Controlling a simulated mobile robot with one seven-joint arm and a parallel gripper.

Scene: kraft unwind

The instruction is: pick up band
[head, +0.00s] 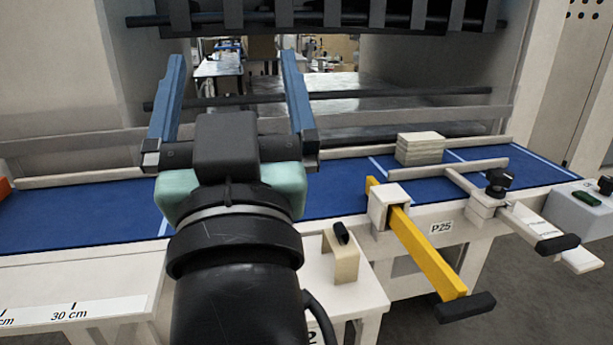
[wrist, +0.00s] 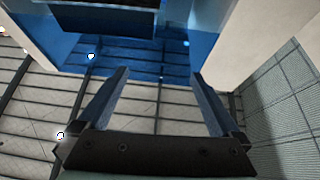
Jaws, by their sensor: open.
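My gripper (head: 232,57) is open and empty in the head view, its two blue fingers apart and pointing up and away, over the blue belt. The wrist view also shows the open fingers (wrist: 160,73) with nothing between them. No object is clearly recognisable as the band. A tan bent piece (head: 345,262) with a small black part on top stands on a low white stand (head: 352,300), right of my arm; I cannot tell whether it is the band. It is well below and right of the fingers.
The blue belt (head: 90,215) runs across the machine. A stack of pale sheets (head: 420,150) lies on it at right. A yellow bar (head: 428,250) and a pale arm with a black knob (head: 498,182) jut from the front edge. Dark rails cross behind the belt.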

